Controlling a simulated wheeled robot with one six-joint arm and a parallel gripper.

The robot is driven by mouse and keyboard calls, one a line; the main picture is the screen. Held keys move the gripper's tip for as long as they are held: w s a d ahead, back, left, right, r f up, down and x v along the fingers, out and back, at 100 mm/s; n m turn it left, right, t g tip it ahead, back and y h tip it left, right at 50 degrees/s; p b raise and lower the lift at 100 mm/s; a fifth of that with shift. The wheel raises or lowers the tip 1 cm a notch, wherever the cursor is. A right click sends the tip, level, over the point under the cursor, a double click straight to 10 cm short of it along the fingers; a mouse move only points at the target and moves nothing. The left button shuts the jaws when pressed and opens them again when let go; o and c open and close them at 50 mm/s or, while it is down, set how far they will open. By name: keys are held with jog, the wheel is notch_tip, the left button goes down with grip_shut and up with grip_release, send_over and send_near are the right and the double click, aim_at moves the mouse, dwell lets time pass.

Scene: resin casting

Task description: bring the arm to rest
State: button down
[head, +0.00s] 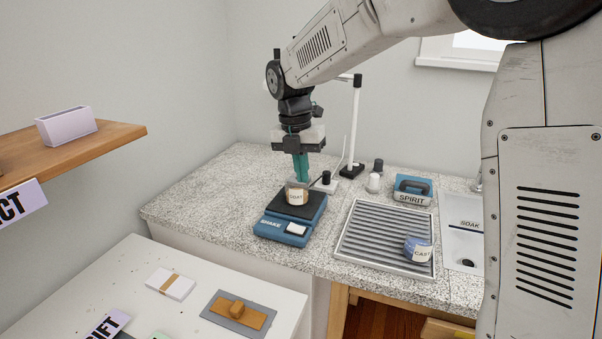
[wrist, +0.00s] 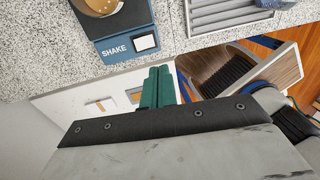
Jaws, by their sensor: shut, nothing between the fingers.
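My gripper (head: 300,175) points down over the blue shaker labelled SHAKE (head: 284,231) in the head view. Its green fingers are together with nothing between them. In the wrist view the closed fingertips (wrist: 158,72) show over the counter's front edge. A small labelled cup (head: 297,195) stands on the shaker's black plate, just below the fingertips. The fingers overlap the cup's top in the head view, so the exact gap is hard to tell. The shaker (wrist: 128,40) also shows at the top left of the wrist view.
A ribbed drain tray (head: 352,255) holds a blue-labelled cup (head: 418,249). Behind it stand a SPIRIT box (head: 412,190), small bottles and a white post (head: 354,120). A sink (head: 462,240) lies right. A shelf (head: 90,145) juts out left above a white table (head: 130,270).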

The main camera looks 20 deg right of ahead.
jog(key=s+d+m, duration=0.3)
jog(key=s+m, duration=0.6)
jog(key=s, duration=0.2)
jog(key=s+d+r+m+t, duration=0.1)
jog(key=s+d+m, duration=0.3)
jog(key=s+m, duration=0.6)
jog(key=s+d+r+m+t+y, duration=0.1)
jog(key=s+d+m, duration=0.2)
jog(key=s+m, duration=0.6)
jog(key=s, duration=0.3)
jog(key=shift+d+m, duration=0.15)
jog(key=shift+m, duration=0.25)
